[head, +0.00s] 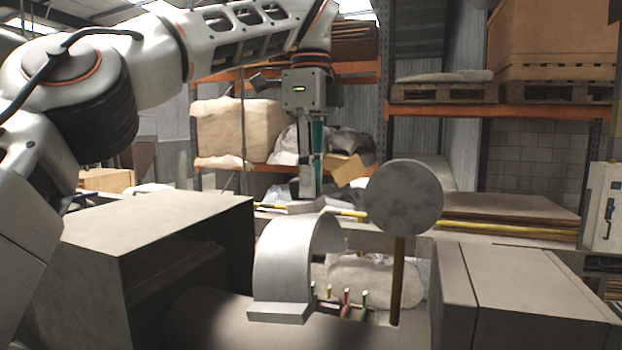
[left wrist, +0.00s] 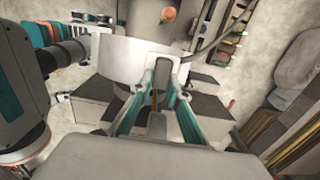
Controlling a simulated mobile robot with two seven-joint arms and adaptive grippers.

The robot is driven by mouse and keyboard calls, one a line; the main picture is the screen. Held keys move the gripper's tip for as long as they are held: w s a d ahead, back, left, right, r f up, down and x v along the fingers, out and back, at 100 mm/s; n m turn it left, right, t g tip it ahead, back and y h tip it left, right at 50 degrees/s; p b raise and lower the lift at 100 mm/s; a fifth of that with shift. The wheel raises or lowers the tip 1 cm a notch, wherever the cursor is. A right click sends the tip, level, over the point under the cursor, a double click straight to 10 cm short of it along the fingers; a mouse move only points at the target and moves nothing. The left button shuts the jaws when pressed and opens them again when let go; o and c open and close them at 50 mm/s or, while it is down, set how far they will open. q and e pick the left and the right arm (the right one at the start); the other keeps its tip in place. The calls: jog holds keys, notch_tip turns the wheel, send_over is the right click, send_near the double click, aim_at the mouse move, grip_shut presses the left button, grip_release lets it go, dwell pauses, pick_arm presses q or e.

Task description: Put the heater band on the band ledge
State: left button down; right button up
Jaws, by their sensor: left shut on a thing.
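The heater band (head: 285,262) is a pale grey curved shell with a flat flange at its lower end. It stands upright in the middle of the head view, and its white curved wall also shows in the left wrist view (left wrist: 115,62). My left gripper (head: 307,193) points down from above and is shut on the band's upper flange. In the left wrist view its fingers (left wrist: 158,98) close at the band's edge. The band is in front of or over a grey barrel (head: 215,310); I cannot tell whether they touch. I cannot pick out the band ledge with certainty. My right gripper is not in view.
A large grey block (head: 150,235) stands left of the band, and another (head: 530,290) stands at the right. A grey disc (head: 403,197) on a brown post rises just right of the band. Several coloured pegs stand low between the band and the post. Shelving is behind.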

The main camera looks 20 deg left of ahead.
aim_at(311, 208)
pick_arm(q)
jog(key=shift+f, duration=0.1)
jog(key=shift+f+b, duration=0.35)
jog(key=shift+b, duration=0.1)
dwell(0.5)
jog(key=shift+f+b, duration=0.4)
jog(key=shift+f, duration=0.1)
dwell(0.5)
jog(key=shift+f+b, duration=1.4)
jog(key=shift+f, duration=0.2)
dwell(1.9)
jog(key=shift+f+b, duration=1.05)
jog(key=shift+f, duration=0.15)
dwell(1.3)
